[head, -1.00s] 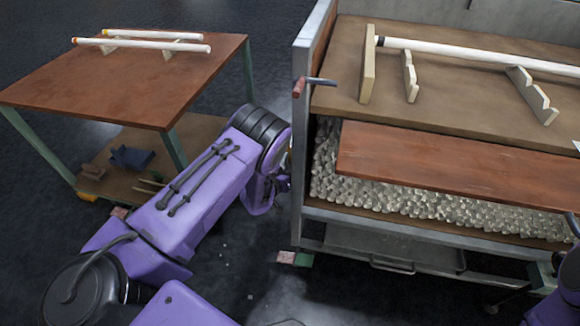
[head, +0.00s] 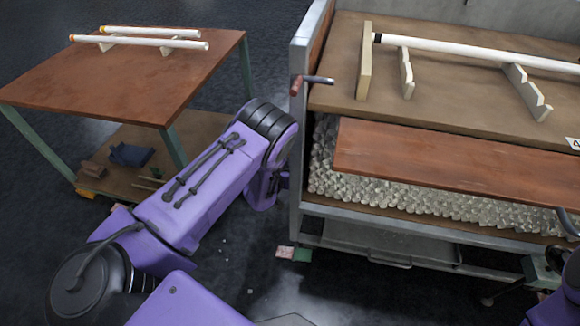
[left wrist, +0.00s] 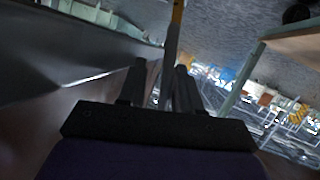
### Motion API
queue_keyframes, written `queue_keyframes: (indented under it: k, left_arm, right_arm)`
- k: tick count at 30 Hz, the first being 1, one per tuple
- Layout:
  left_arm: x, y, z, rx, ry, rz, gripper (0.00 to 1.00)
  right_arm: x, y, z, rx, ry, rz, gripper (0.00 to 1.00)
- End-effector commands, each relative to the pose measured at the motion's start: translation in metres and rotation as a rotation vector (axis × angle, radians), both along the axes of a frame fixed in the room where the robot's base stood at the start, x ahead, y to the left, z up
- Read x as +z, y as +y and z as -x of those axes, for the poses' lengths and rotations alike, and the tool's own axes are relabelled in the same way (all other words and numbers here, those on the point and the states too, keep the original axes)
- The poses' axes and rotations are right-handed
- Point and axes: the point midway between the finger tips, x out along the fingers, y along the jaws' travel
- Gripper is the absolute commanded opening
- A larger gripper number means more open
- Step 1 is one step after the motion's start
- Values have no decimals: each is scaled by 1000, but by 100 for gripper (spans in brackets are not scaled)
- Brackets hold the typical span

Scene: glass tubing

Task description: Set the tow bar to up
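In the left wrist view a slim upright bar (left wrist: 173,40), grey with a yellowish upper end, stands between and beyond the fingers; it looks like the tow bar, but I cannot be sure. My left gripper (left wrist: 160,80) has its two dark fingers apart, with a gap showing beside the bar; contact cannot be made out. In the head view my left arm reaches to the left side of the trolley (head: 298,190), and its gripper is hidden there. The tow bar is not visible in the head view. My right gripper is out of view; only part of that arm shows at the right edge.
A red-gripped lever (head: 297,86) sticks out at the trolley's left corner. The trolley carries a white tube (head: 450,49) on wooden supports, above a bed of glass pieces (head: 400,190). A brown table (head: 120,80) with two tubes stands at left. Dark floor lies between.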

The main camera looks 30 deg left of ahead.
Motion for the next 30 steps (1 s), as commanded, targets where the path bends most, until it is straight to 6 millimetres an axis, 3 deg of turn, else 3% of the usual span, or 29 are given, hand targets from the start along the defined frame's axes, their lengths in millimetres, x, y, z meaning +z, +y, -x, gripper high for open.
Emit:
queue_keyframes:
  k: [5, 8, 15, 21, 30]
  left_arm:
    - [5, 2, -3, 2, -13, -3, 38]
    - [10, 1, 6, 2, -9, -3, 38]
    - [28, -3, 61, -1, -2, -2, 38]
    - [37, -5, 93, -1, -1, -1, 38]
    - [37, -5, 100, -1, -2, -1, 38]
  right_arm:
    - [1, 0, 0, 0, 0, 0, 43]
    - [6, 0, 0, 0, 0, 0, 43]
    - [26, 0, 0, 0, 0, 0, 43]
    - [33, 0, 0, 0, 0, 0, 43]
    - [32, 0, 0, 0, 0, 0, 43]
